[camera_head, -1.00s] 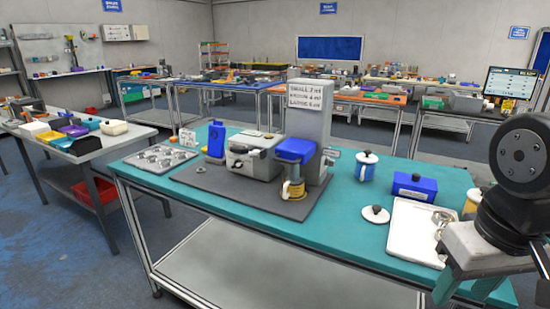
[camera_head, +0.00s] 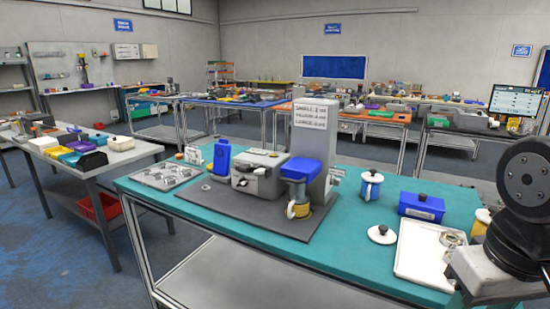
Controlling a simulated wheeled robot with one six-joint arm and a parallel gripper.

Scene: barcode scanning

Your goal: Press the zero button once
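No button can be read as the zero button at this size. On the teal table (camera_head: 350,262), a grey boxy machine (camera_head: 258,178) stands on a dark mat (camera_head: 245,208). Right of it is a tall grey panel (camera_head: 314,116) with lettering that seems to read small, medium and large amounts. A blue-topped unit (camera_head: 300,169) is at its front, with a yellowish cup (camera_head: 299,210) beneath. My gripper (camera_head: 472,298) is at the lower right, beside the white tray in the picture. Its fingers are mostly cut off by the bottom edge, so its opening is hidden.
A blue container (camera_head: 222,160) and a metal tray of round parts (camera_head: 166,176) stand left. Another table (camera_head: 85,160) stands left. The front middle is clear.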

